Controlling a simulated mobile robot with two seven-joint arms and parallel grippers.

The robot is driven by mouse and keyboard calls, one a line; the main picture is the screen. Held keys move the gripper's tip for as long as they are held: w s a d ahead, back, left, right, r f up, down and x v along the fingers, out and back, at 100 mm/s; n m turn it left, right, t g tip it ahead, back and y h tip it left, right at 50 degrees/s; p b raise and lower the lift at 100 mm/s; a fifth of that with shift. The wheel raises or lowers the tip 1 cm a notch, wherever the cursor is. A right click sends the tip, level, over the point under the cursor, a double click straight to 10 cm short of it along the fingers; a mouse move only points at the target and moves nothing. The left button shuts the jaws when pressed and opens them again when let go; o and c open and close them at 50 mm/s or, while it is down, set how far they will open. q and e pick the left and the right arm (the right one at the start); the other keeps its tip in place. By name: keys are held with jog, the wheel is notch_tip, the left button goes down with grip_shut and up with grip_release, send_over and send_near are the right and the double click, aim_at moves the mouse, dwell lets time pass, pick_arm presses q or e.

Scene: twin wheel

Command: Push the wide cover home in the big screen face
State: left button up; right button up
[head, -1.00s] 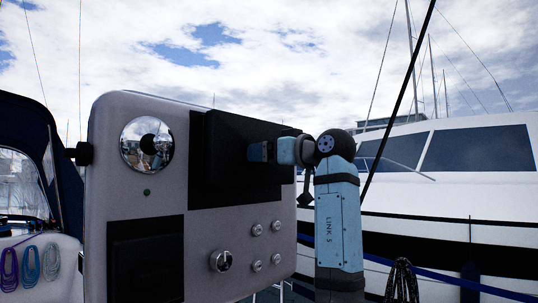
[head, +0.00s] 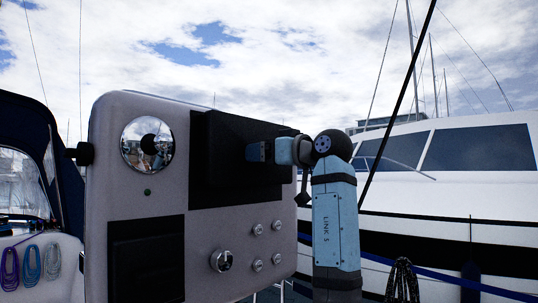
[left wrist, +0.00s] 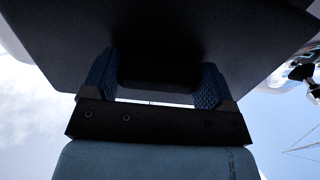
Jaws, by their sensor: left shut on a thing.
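The wide cover (head: 228,150) is a black slab over the big dark screen area at the upper right of the grey instrument panel (head: 205,240). It seems to stand out somewhat from the panel; its depth in the opening cannot be told. My left gripper (head: 258,152) meets the cover's front from the right, its blue fingers shut on a dark grip block (left wrist: 155,68). The left wrist view shows the fingers on both sides of this block, with the cover's dark face (left wrist: 60,45) behind. The screen behind the cover is hidden. My right gripper is not in view.
A white boat (head: 450,190) lies behind at right.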

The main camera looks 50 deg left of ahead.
pick_arm(q)
jog(key=shift+s+a, duration=0.1)
jog(key=shift+a, duration=1)
jog(key=o, duration=0.9)
jog(key=d, duration=0.4)
jog(key=w+d+b, duration=0.1)
jog(key=d, duration=0.8)
jog(key=shift+w+d+b, duration=0.2)
jog(key=shift+d+b, duration=0.15)
